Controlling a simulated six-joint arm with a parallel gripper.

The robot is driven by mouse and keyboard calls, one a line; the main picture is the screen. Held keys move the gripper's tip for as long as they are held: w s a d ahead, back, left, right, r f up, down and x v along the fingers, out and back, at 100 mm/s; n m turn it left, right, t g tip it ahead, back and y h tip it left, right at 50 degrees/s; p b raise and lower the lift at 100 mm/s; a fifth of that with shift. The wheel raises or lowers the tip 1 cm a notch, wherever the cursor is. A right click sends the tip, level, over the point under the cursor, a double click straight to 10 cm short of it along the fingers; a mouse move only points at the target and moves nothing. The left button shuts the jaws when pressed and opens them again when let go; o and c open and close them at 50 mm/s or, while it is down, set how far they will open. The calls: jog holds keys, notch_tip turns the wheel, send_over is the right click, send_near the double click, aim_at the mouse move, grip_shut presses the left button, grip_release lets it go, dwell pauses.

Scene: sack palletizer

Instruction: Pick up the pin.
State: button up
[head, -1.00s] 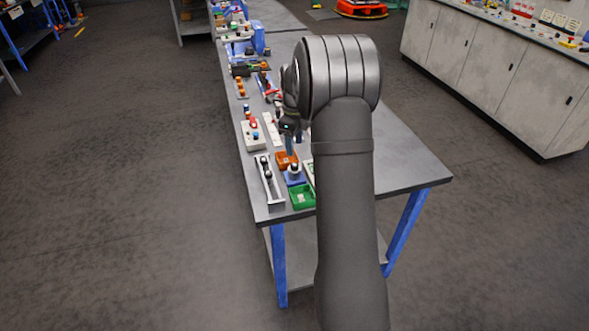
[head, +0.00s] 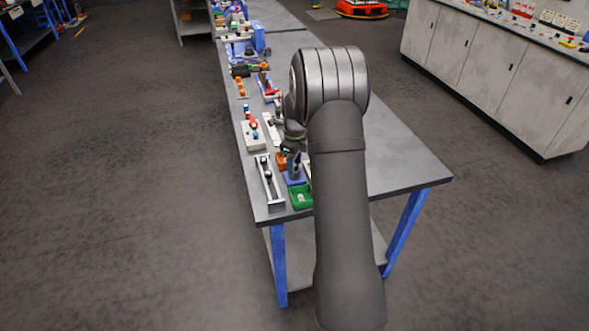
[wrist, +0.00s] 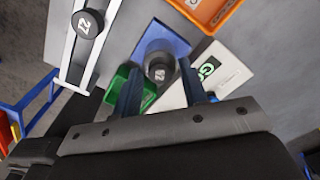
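A dark round-topped piece with a white mark, which looks like the pin (wrist: 159,71), stands in a blue square holder (wrist: 178,42) in the wrist view. In the head view the blue holder (head: 292,181) is near the bench's front end, and my gripper largely hides the pin there. My gripper (wrist: 160,72) is open, with one finger to each side of the pin in the wrist view. I cannot tell whether either finger touches it. In the head view my gripper (head: 295,163) is right above the blue holder.
A green tray (head: 301,199) and an orange tray (head: 281,159) sit close to the holder. A metal rail (head: 268,185) with dark round knobs lies to the left. A white card (wrist: 218,84) with a green mark is beside the holder. The bench (head: 410,175) is clear on the right.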

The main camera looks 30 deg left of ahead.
grip_shut()
jog(key=shift+r, duration=0.4)
notch_tip(320, 180, up, 4)
jog(key=shift+f, duration=0.2)
jog(key=w+d+r, duration=0.1)
jog(key=d+r, duration=1)
jog(key=shift+d+r, duration=0.3)
